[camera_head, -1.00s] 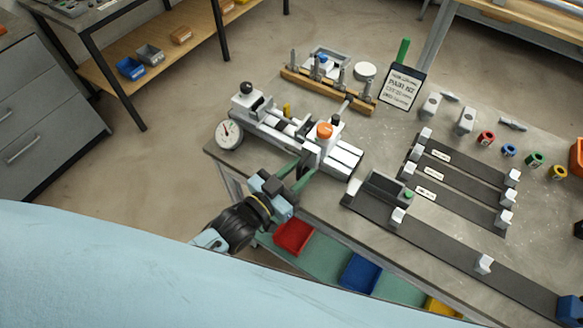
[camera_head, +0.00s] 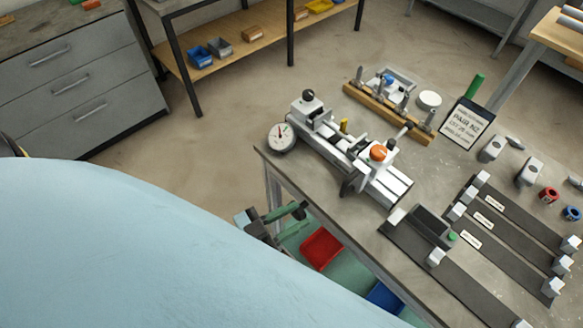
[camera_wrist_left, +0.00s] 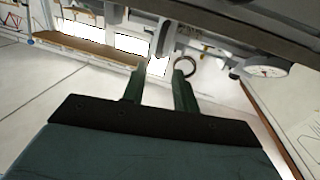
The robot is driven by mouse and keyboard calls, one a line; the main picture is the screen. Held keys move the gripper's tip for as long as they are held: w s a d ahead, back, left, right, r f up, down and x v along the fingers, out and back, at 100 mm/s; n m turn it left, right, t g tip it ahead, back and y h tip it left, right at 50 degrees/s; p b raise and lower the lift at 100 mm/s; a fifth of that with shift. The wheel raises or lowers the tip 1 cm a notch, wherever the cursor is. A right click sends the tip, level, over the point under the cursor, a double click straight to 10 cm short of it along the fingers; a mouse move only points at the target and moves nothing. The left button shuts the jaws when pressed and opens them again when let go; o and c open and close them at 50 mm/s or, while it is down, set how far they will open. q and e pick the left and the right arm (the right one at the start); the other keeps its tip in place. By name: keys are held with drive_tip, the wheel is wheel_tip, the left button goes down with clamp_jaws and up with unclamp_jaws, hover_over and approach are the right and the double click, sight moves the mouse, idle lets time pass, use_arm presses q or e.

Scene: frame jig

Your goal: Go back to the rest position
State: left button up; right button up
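My left gripper (camera_head: 299,214) is off the front left edge of the workbench (camera_head: 330,212), apart from the jig. Its two green fingers stand apart with nothing held between them in the left wrist view (camera_wrist_left: 160,74). Most of the left arm is hidden behind the pale blue surface in the foreground. The measuring jig (camera_head: 340,146) with its orange knob (camera_head: 378,152) and round dial (camera_head: 281,137) stands on the bench, to the upper right of the gripper. My right gripper is in neither view.
A red bin (camera_head: 321,249) and a blue bin (camera_head: 385,297) sit on the green shelf below the bench, close to the gripper. A grey drawer cabinet (camera_head: 75,75) stands at the left. Open floor (camera_head: 200,160) lies between cabinet and bench.

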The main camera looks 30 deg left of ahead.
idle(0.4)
use_arm(q)
drive_tip(key=s+a+f+n+g+y+b, duration=0.1)
drive_tip(key=s+a+f+g+y, duration=0.1)
drive_tip(key=f, duration=0.7)
drive_tip(key=s+a+f+g+y, duration=0.1)
drive_tip(key=a+f+g+y, duration=0.15)
drive_tip(key=f, duration=0.65)
drive_tip(key=s+a+f+n+g+y+b, duration=0.1)
drive_tip(key=s+a+f+g, duration=0.15)
drive_tip(key=f, duration=0.55)
drive_tip(key=s+a+f+n+g+y+b, duration=0.1)
drive_tip(key=s+f+g, duration=0.6)
drive_tip(key=s+f, duration=1)
drive_tip(key=shift+s+a+f+g+y+b, duration=0.35)
drive_tip(key=shift+s+a+y+b, duration=0.3)
drive_tip(key=shift+s+y, duration=0.4)
drive_tip(key=shift+o, duration=0.2)
